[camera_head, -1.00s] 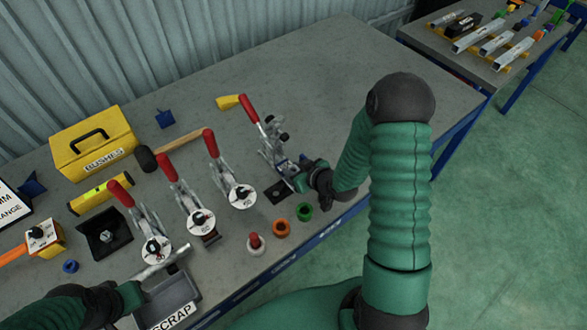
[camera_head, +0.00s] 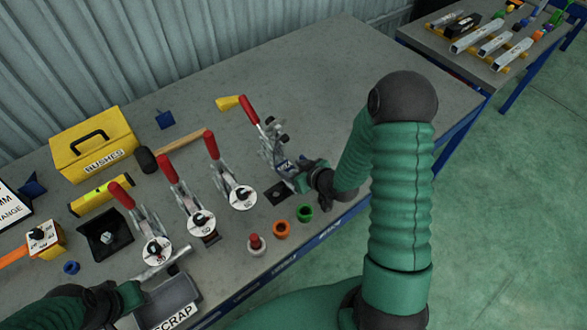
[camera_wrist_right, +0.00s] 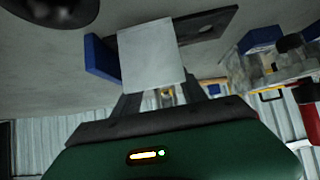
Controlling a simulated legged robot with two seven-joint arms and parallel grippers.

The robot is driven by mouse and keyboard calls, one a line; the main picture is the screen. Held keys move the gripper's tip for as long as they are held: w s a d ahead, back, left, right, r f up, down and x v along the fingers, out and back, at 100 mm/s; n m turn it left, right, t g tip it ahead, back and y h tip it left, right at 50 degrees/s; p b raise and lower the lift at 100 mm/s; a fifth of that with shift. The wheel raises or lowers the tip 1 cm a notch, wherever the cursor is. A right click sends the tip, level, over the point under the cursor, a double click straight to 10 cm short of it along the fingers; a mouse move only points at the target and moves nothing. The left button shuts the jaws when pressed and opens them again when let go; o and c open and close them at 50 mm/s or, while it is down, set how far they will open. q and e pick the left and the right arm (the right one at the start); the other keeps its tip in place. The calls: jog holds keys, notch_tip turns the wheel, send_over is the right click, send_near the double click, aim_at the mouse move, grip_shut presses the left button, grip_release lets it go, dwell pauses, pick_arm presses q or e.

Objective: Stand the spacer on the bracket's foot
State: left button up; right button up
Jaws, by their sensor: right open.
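My right gripper (camera_head: 306,176) is low over the bench's front edge, beside the rightmost toggle clamp. In the right wrist view a plain pale grey block (camera_wrist_right: 152,54), apparently the spacer, stands in front of the open right fingers (camera_wrist_right: 168,98). A dark flat plate with a hole (camera_wrist_right: 207,26), apparently the bracket's foot, lies behind it; the plate also shows in the head view (camera_head: 276,193). The block overlaps the plate in view; I cannot tell whether they touch. A blue piece (camera_wrist_right: 103,60) shows beside the block. My left gripper (camera_head: 122,298) is near the scrap tray, its fingers unclear.
Several red-handled clamps (camera_head: 194,215) stand in a row. An orange ring (camera_head: 281,228), a green ring (camera_head: 304,213) and a red-topped piece (camera_head: 256,243) sit near the front edge. The scrap tray (camera_head: 178,310) is front left, the yellow bushes box (camera_head: 92,145) behind. The bench's back right is clear.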

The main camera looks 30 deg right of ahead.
jog(key=p+v, duration=0.9)
jog(key=v, duration=0.3)
jog(key=s+a+r+g, duration=0.3)
jog(key=a+r+g, duration=0.1)
jog(key=a+r, duration=0.1)
jog(key=s+a+r+m+g+h, duration=0.1)
jog(key=s+a+r+g, duration=0.2)
jog(key=a+r, duration=0.2)
jog(key=shift+s+a+r+g, duration=0.2)
jog(key=shift+a+g, duration=0.2)
jog(key=shift+a, duration=0.7)
